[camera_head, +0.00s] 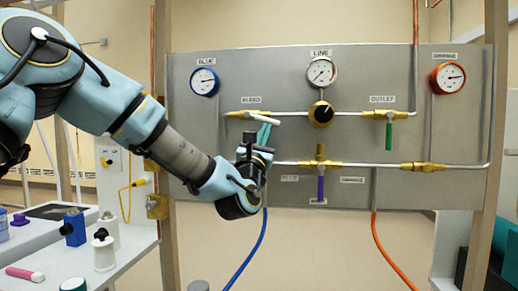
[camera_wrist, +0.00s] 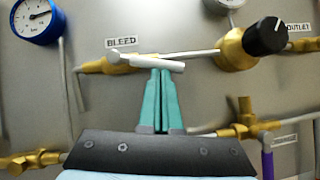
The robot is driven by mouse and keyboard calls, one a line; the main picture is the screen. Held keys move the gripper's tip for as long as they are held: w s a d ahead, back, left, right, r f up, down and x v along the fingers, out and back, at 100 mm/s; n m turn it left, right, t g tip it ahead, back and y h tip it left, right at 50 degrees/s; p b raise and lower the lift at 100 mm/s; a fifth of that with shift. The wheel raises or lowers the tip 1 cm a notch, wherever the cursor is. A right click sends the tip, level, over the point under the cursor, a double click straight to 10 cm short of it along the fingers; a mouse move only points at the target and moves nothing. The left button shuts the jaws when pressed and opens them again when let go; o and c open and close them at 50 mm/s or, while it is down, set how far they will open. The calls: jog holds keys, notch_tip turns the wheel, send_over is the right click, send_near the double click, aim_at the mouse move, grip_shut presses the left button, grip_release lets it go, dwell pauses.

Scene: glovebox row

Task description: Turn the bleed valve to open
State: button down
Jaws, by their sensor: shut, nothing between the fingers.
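The bleed valve (camera_head: 240,114) is a brass fitting on the upper pipe under a BLEED label; its brass body also shows in the wrist view (camera_wrist: 92,67). Its white lever handle (camera_head: 264,115) lies nearly along the pipe, tilted slightly down to the right; it crosses just above the fingers in the wrist view (camera_wrist: 140,60). My gripper (camera_head: 265,126) has teal fingers, shut together with nothing between them. In the wrist view its fingertips (camera_wrist: 163,72) are right at the handle's lower edge, right of its middle. Whether they touch the handle I cannot tell.
A black regulator knob (camera_head: 321,113) stands right of the valve, with a green outlet handle (camera_head: 389,135) beyond. A lower pipe (camera_head: 375,164) and purple handle (camera_head: 320,188) sit below. A blue gauge (camera_head: 204,82) is up left. Blue (camera_head: 250,250) and orange (camera_head: 388,250) hoses hang below.

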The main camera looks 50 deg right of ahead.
jog(key=shift+s+d+r+n+t+y+b, duration=0.15)
jog(key=shift+r+n+t+b, duration=0.15)
jog(key=shift+n+t+b, duration=0.15)
jog(key=shift+s+d+r+n+t+y+b, duration=0.15)
jog(key=shift+r+n+t+b, duration=0.15)
jog(key=shift+n+b, duration=0.25)
jog(key=shift+r, duration=0.1)
